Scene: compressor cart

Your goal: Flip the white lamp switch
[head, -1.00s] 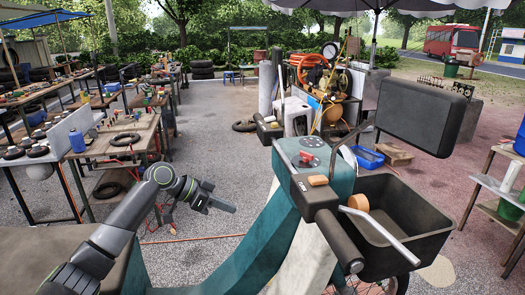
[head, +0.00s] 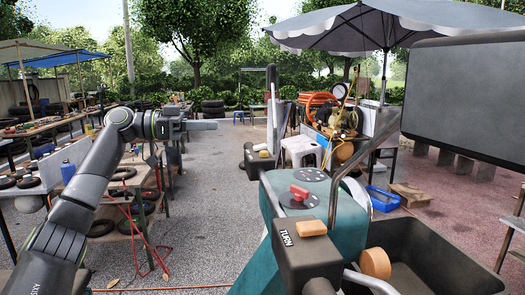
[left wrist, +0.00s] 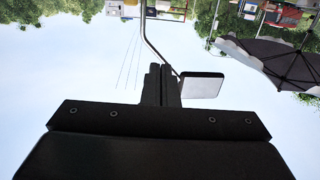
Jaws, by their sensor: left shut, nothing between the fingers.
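A dark switch box (head: 308,258) marked TURN sits on the handlebar of the teal vehicle in the head view. An orange block (head: 312,228) is on top of it. I cannot make out a white lamp switch. My left gripper (head: 213,125) is shut and empty, held level in the air, left of the box and higher in the picture, clearly apart from it. Its shut fingers (left wrist: 160,85) also show in the left wrist view against the sky. My right gripper is not in view.
The teal tank (head: 350,230) carries a red knob (head: 299,192). A bent metal stalk (head: 340,170) and a large dark panel (head: 470,98) rise at right. A mirror (left wrist: 202,85) shows beside the fingers in the left wrist view. Paving left of the vehicle is open.

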